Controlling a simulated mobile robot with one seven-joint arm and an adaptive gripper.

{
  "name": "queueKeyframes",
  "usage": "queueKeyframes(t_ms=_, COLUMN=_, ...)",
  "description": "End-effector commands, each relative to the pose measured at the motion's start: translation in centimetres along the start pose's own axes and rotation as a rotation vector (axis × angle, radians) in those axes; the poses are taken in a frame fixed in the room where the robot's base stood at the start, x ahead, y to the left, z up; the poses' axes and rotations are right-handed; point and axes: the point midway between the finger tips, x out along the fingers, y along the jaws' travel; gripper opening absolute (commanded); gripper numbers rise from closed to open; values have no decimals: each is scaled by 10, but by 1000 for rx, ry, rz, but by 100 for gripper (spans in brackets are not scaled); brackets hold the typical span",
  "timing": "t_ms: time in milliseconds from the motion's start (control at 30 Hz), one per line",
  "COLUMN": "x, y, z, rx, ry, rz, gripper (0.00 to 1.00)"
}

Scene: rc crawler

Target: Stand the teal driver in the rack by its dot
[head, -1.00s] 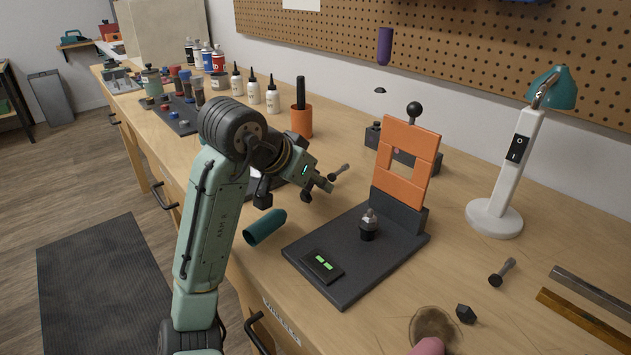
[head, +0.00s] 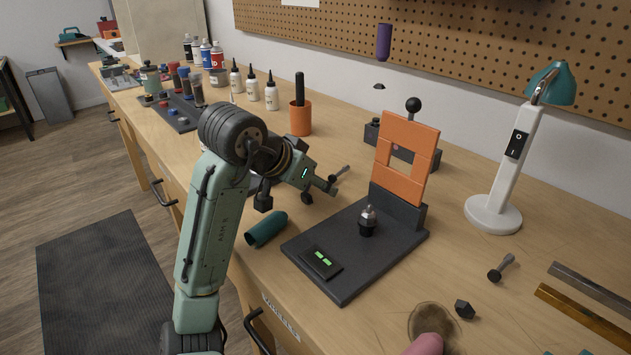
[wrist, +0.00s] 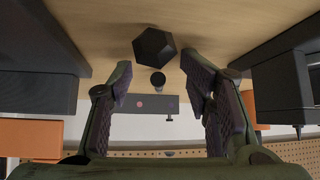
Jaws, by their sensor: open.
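A teal, rounded cylinder (head: 267,229), which looks like the teal driver's handle, lies on the bench near its front edge, left of a dark base plate. A dark block behind the orange panel looks like the rack (head: 431,159); a pink dot shows through the panel's window. The wrist view shows the rack (wrist: 145,103) with a pink dot, beyond my fingers. My gripper (head: 320,190) is open and low over the bench, beyond the teal cylinder. In the wrist view, my gripper (wrist: 160,85) has a dark hex-headed piece (wrist: 155,47) ahead between its fingers, not gripped. No teal shows there.
The dark base plate (head: 345,278) carries the upright orange panel (head: 408,135) and a small metal-tipped post (head: 368,221). A white lamp (head: 494,214), an orange cup (head: 301,119) and bottles stand around. A pink rounded thing (head: 427,345) is at the bottom edge.

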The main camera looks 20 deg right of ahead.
Motion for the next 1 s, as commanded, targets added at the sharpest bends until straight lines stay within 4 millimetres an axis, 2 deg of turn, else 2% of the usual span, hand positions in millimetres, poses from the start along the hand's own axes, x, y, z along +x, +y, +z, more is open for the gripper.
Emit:
queueKeyframes(t_ms=167, x=1, y=-1, z=2, rx=-4, ry=-6, rz=0, gripper=46)
queueKeyframes(t_ms=333, x=-9, y=-1, z=-3, rx=-2, ry=-3, rz=-2, gripper=46)
queueKeyframes(t_ms=467, x=-33, y=-1, z=-3, rx=0, ry=1, rz=-4, gripper=46)
queueKeyframes(t_ms=700, x=-87, y=-2, z=-3, rx=-1, ry=0, rz=-8, gripper=46)
queueKeyframes(t_ms=900, x=-116, y=-1, z=-4, rx=0, ry=0, rz=-4, gripper=46)
queueKeyframes(t_ms=1000, x=-122, y=0, z=-4, rx=0, ry=0, rz=-2, gripper=46)
